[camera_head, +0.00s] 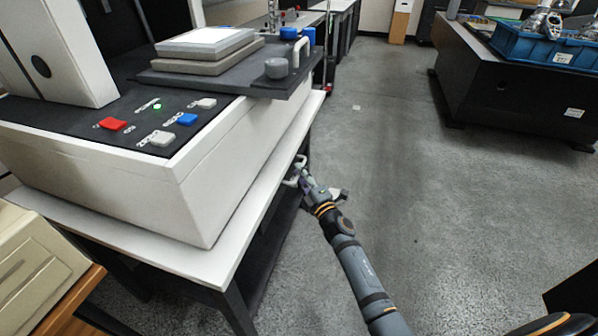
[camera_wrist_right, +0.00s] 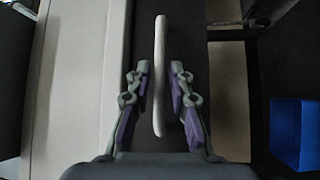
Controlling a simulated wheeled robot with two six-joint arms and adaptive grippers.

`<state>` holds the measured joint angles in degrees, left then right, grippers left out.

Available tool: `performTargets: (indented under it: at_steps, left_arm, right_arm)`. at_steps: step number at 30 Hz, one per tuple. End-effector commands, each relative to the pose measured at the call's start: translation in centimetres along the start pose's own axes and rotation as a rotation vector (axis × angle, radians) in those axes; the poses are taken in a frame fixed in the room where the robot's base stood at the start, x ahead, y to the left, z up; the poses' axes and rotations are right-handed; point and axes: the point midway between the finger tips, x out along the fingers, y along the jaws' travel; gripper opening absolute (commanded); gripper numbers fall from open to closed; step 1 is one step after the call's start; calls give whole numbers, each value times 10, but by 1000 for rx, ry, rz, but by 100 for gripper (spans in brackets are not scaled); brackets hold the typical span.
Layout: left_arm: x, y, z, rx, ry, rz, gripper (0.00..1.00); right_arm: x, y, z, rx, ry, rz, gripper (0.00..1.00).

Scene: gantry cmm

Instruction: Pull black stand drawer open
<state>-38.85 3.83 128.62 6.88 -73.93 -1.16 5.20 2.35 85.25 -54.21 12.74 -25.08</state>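The black stand (camera_head: 261,254) is under the white tabletop at the left of the head view. A pale bar handle (camera_head: 300,162) sticks out from its side below the tabletop edge. In the right wrist view this handle (camera_wrist_right: 160,75) runs upright in front of a dark drawer front (camera_wrist_right: 188,30). My right gripper (camera_head: 300,176) is at the handle. In the right wrist view my right gripper (camera_wrist_right: 160,72) has its two fingers apart, one on each side of the handle, with small gaps. The drawer's outline is mostly hidden in the head view. My left gripper is out of view.
A white machine (camera_head: 130,190) with coloured buttons stands on the white tabletop (camera_head: 200,262). A dark plate (camera_head: 215,82) with a pale handle overhangs the tabletop. Grey floor (camera_head: 420,220) is clear to the right. A black bench (camera_head: 500,85) with a blue crate (camera_head: 540,47) is far right.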

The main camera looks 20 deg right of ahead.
Motion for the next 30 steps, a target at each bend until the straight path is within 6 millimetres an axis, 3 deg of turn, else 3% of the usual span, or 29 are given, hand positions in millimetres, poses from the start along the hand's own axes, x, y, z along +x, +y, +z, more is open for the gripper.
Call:
performTargets:
  at_steps: [4, 11, 17, 30]
  left_arm:
    - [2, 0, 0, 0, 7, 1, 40]
    - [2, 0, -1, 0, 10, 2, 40]
    - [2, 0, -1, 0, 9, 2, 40]
    - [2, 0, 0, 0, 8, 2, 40]
  right_arm:
    - [11, -1, 0, 1, 0, -1, 21]
    - [12, -1, 0, 1, 0, -1, 21]
    - [12, -1, 0, 1, 0, -1, 0]
    - [11, -1, 0, 1, -1, -2, 0]
